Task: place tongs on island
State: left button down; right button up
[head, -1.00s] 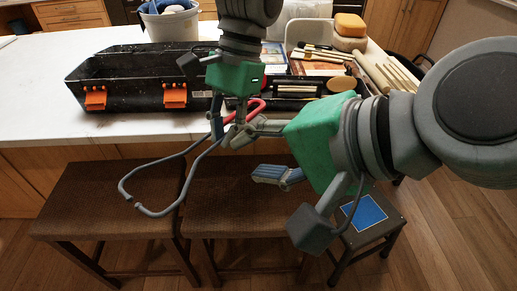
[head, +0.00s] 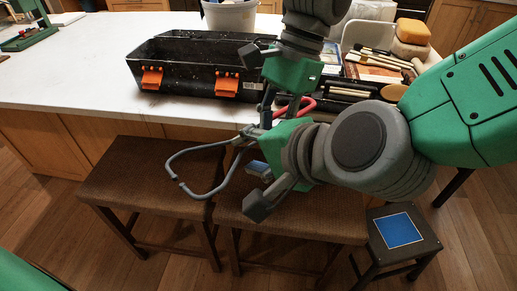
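The tongs (head: 223,188) are grey with a red handle part (head: 303,108). They hang in the air in front of the island, with their bent arms over the stools. My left gripper (head: 268,92) comes in from the top and has its fingers around the tongs near the red part. My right gripper (head: 247,178) comes in from the right, close below the left one. Its fingers stand apart beside the tongs; whether one touches them is partly hidden. The island (head: 70,75) has a white top, bare at the left.
A black toolbox (head: 190,65) with orange latches stands on the island, with pottery tools (head: 375,60), a sponge (head: 412,32) and a pale bucket (head: 230,16) around it. Brown stools (head: 140,185) and a small stool with a blue square (head: 398,230) stand in front.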

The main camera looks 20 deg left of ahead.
pick_arm(q)
jog(key=shift+d, duration=0.1)
pick_arm(e)
jog(key=shift+d, duration=0.1)
grip_shut()
pick_arm(q)
jog(key=c, duration=1.6)
grip_release()
pick_arm(e)
jog(key=shift+f, duration=0.1)
pick_arm(q)
jog(key=shift+w, duration=0.1)
pick_arm(e)
jog(key=shift+s, duration=0.1)
